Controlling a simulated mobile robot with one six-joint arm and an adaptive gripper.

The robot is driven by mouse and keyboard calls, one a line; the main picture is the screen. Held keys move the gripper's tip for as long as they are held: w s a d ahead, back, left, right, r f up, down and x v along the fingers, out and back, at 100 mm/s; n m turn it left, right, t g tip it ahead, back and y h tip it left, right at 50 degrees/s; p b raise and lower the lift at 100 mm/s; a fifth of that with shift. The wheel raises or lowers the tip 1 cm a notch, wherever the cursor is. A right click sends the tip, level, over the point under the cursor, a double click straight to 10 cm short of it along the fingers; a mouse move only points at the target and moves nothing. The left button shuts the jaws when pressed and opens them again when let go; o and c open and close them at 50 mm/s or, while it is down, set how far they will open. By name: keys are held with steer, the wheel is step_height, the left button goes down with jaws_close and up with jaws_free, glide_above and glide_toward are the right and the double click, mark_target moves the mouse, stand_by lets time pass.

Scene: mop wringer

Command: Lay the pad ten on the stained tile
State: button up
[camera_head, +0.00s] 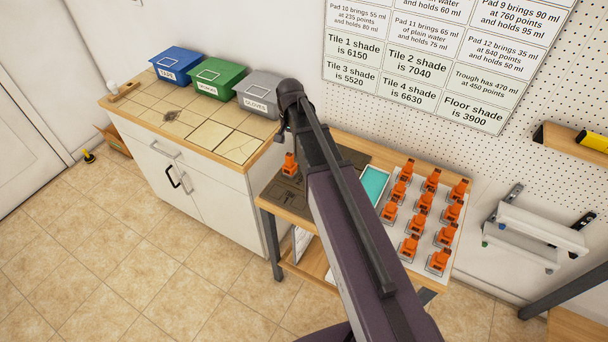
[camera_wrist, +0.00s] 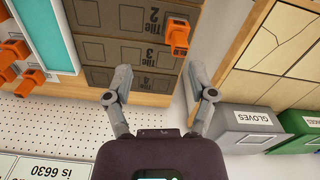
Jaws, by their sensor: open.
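My gripper (camera_wrist: 158,76) is open and empty above the dark board (camera_wrist: 120,22) marked Tile 2, Tile 3 and Tile 4. One orange-handled pad (camera_head: 290,166) stands alone on that board; it also shows in the wrist view (camera_wrist: 177,36), ahead and right of the fingers, apart from them. Several similar pads (camera_head: 432,180) stand in rows on a pale surface at right; I cannot read numbers on any. Pale floor-type tiles (camera_head: 210,137) lie in the left counter's top. A dark patch (camera_head: 173,112) shows among them; I cannot tell which tile is the stained one.
A teal-filled trough (camera_head: 375,186) lies between board and pad rows. Blue (camera_head: 178,65), green (camera_head: 218,78) and grey (camera_head: 258,93) bins line the counter's back. The wall chart (camera_head: 430,60) lists pad values and tile shades. My arm covers part of the middle table.

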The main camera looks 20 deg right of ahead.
steer(key=s+n, duration=0.6)
steer(key=s, duration=1.1)
steer(key=shift+a+n, duration=0.15)
steer(key=shift+n, duration=0.15)
